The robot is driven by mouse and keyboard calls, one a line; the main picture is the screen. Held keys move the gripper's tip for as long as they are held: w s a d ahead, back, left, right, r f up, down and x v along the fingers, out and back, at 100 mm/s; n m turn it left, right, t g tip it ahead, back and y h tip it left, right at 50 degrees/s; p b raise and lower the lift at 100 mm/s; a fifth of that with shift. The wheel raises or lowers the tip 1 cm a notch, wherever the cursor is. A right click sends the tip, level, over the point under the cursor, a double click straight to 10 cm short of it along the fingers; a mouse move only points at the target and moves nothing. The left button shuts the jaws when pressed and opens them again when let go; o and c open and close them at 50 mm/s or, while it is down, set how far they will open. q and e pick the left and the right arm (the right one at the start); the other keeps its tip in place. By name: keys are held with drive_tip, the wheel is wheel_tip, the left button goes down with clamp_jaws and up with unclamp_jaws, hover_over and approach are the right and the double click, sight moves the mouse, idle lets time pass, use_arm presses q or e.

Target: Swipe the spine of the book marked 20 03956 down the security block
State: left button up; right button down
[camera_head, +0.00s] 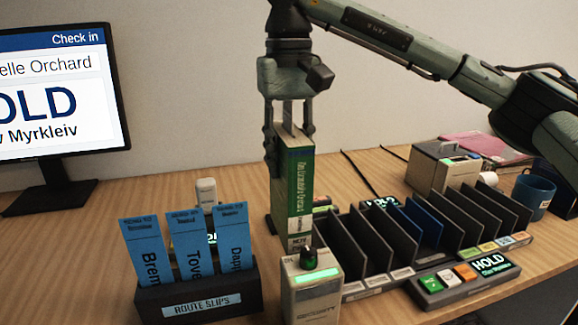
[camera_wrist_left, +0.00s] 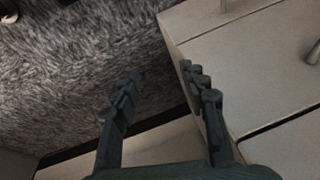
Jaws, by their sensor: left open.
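A green and white book (camera_head: 299,190) stands upright at mid-desk in the head view, its spine towards me. The number on its spine label is too small to read. My right gripper (camera_head: 290,138) comes from above and is shut on the book's upper part. The security block (camera_head: 318,300), a small beige box with a lit green strip and a dark knob, is just in front of the book's lower end. I cannot tell whether they touch. My left gripper (camera_wrist_left: 165,95) is open and empty in the left wrist view, over dark carpet beside pale furniture.
A holder of blue route slips (camera_head: 200,298) stands left of the block. Dark sorter dividers (camera_head: 375,245) fill the desk to the right, with a button panel (camera_head: 464,276) in front. A monitor (camera_head: 60,95) stands at left and a blue mug (camera_head: 533,195) at right.

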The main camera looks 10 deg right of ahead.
sight(288, 119)
drive_tip(key=shift+r, duration=3.15)
